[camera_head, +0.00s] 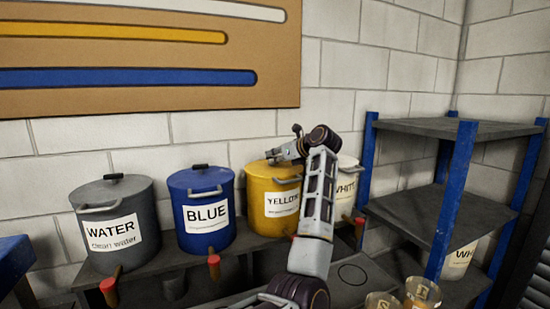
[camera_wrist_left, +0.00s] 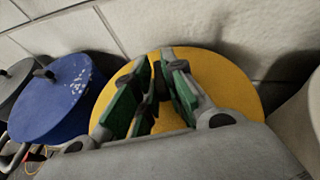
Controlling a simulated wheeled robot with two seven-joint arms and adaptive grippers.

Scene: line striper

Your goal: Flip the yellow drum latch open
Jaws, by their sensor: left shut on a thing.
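The yellow drum (camera_head: 258,190) stands on a dark shelf against the wall, with a label reading YELLOW partly covered by my arm. A grey latch bar (camera_head: 287,181) crosses its upper front. My left gripper (camera_head: 278,156) is over the drum's lid. In the left wrist view, the green-padded fingers of my left gripper (camera_wrist_left: 150,90) are shut on a small dark handle above the yellow lid (camera_wrist_left: 225,82). The fingers hide most of this handle, and I cannot tell how it joins the latch bar. My right gripper is out of view.
A grey WATER drum (camera_head: 112,225) and a BLUE drum (camera_head: 205,210) stand to the left. A white drum (camera_head: 349,170) is close on the right, partly behind my arm. A blue-posted shelf rack (camera_head: 440,180) stands at the right. Red-handled taps (camera_head: 214,266) stick out below the drums.

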